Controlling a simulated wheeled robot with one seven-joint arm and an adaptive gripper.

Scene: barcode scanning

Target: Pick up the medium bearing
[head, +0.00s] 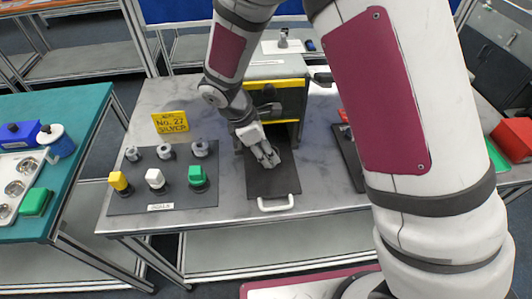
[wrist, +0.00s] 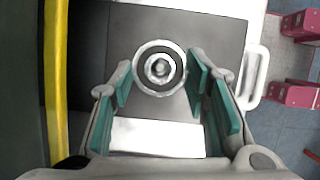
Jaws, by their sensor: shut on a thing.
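A round silver bearing (wrist: 160,68) with a dark ring and bright centre is between my fingertips in the wrist view. My gripper (head: 266,157), which also shows in the wrist view (wrist: 161,84), has its teal-padded fingers closed on the bearing's sides. In the head view the fingers hide most of the bearing, so its size is hard to judge. The gripper is above a black tray (head: 262,183) with a white handle (head: 276,203). I cannot tell whether the bearing touches the tray.
A dark box with yellow edges (head: 275,84) stands behind the tray. To the left, a dark mat (head: 183,203) holds several silver, yellow, white and green pieces. A yellow sign (head: 170,122) reads "No. 27 SILVER". Another dark tray (head: 350,160) lies to the right.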

